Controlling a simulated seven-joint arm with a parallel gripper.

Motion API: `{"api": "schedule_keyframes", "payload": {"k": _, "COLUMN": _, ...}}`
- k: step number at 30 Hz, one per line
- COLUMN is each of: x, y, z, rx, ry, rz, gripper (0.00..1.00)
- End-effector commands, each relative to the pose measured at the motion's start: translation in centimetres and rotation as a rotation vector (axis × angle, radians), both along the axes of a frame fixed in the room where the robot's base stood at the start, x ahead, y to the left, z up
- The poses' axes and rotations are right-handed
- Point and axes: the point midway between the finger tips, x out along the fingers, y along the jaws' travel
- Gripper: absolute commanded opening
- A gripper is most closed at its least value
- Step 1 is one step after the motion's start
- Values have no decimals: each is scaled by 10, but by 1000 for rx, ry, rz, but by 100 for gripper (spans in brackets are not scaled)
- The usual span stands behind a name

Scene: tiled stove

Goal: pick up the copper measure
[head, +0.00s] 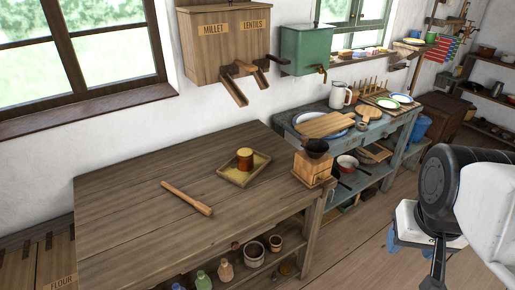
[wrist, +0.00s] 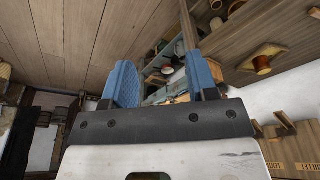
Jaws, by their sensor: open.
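The copper measure (head: 245,158) is a small brown-orange cup standing upright in a shallow wooden tray (head: 229,174) on the wooden table. In the wrist view the copper measure (wrist: 262,64) shows at the upper right, in its tray. My gripper (wrist: 162,80) has two blue fingers spread wide apart with nothing between them. In the head view it is at the right, partly hidden by my arm, over the floor and well apart from the table and the measure.
A rolling pin (head: 187,198) lies on the table left of the tray. A wooden grinder (head: 313,165) stands at the table's right end. Millet and lentils bins (head: 225,50) with chutes hang above. Pots and bottles fill the lower shelf. The table's left part is clear.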

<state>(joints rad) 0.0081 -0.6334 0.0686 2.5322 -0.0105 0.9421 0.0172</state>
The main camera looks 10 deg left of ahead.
Motion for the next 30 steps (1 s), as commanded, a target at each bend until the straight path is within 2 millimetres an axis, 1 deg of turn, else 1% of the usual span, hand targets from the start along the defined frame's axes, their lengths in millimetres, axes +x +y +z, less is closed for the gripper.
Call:
{"api": "schedule_keyframes", "payload": {"k": 1, "x": 0, "y": 0, "z": 0, "rx": 0, "ry": 0, "rz": 0, "gripper": 61}}
{"api": "schedule_keyframes", "payload": {"k": 6, "x": 0, "y": 0, "z": 0, "rx": 0, "ry": 0, "rz": 0, "gripper": 87}}
{"api": "schedule_keyframes", "payload": {"k": 9, "x": 0, "y": 0, "z": 0, "rx": 0, "ry": 0, "rz": 0, "gripper": 100}}
{"api": "schedule_keyframes", "payload": {"k": 16, "x": 0, "y": 0, "z": 0, "rx": 0, "ry": 0, "rz": 1, "gripper": 100}}
{"api": "schedule_keyframes", "payload": {"k": 20, "x": 6, "y": 2, "z": 2, "rx": 1, "ry": -1, "rz": 8, "gripper": 100}}
{"api": "schedule_keyframes", "payload": {"k": 23, "x": 16, "y": 5, "z": 4, "rx": 4, "ry": -3, "rz": 23, "gripper": 100}}
{"api": "schedule_keyframes", "payload": {"k": 26, "x": 32, "y": 10, "z": 7, "rx": 7, "ry": -5, "rz": 48, "gripper": 100}}
{"api": "schedule_keyframes", "payload": {"k": 30, "x": 63, "y": 22, "z": 12, "rx": 15, "ry": -13, "rz": 94, "gripper": 100}}
